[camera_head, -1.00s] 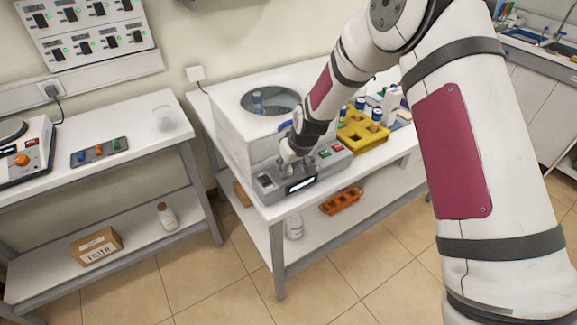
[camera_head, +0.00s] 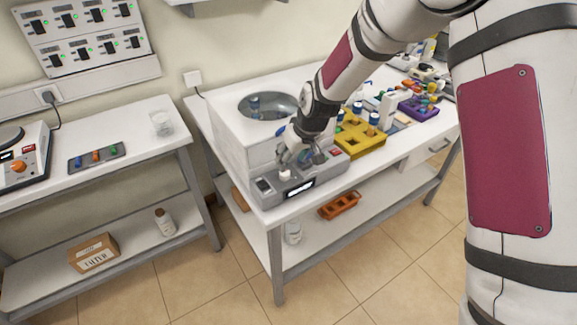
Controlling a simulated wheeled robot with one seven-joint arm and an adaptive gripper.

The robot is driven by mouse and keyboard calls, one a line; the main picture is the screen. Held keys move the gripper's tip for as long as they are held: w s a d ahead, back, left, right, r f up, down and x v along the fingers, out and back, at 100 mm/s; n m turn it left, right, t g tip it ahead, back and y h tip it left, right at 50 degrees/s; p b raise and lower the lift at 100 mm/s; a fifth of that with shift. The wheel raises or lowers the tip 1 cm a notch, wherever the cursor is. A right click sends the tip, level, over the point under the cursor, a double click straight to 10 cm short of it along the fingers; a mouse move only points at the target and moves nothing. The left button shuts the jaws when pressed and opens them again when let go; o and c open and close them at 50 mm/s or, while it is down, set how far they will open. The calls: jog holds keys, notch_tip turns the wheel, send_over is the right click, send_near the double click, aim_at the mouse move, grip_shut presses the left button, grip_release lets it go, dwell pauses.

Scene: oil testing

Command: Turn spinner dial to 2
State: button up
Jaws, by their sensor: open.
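The spinner (camera_head: 245,153) is a white box with a round opening on top, standing on the white table. Its grey front panel carries a rocker switch at the left, a white dial (camera_head: 285,175), a small lit display (camera_head: 300,188) and a red button (camera_head: 335,151). My gripper (camera_head: 294,158) is open and empty, just above and to the right of the dial. The dial shows clear of the fingers; whether they touch it I cannot tell. The dial's number marks are too small to read.
A yellow rack (camera_head: 362,140) with blue-capped vials stands right of the spinner, with a purple rack (camera_head: 419,108) beyond. An orange rack (camera_head: 339,205) lies on the shelf below. A side table at the left holds a glass beaker (camera_head: 161,123) and a small button panel.

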jog(key=shift+v, duration=1.85)
jog(key=shift+r, duration=0.1)
jog(key=s+d+r+m+h, duration=0.1)
jog(key=s+d+r, duration=0.2)
jog(key=r, duration=0.3)
jog(key=s+d+r, duration=0.3)
jog(key=d+r, duration=0.1)
jog(key=r, duration=0.2)
jog(key=s+d+r+m+t+h, duration=0.1)
jog(key=s+d+r, duration=0.4)
jog(key=s, duration=0.7)
jog(key=s+d+r+m, duration=0.4)
jog(key=s+d+r, duration=0.1)
jog(key=s, duration=0.8)
jog(key=shift+s+d+r+t+h, duration=0.25)
jog(key=shift+d+t+h, duration=0.15)
jog(key=shift+d, duration=0.5)
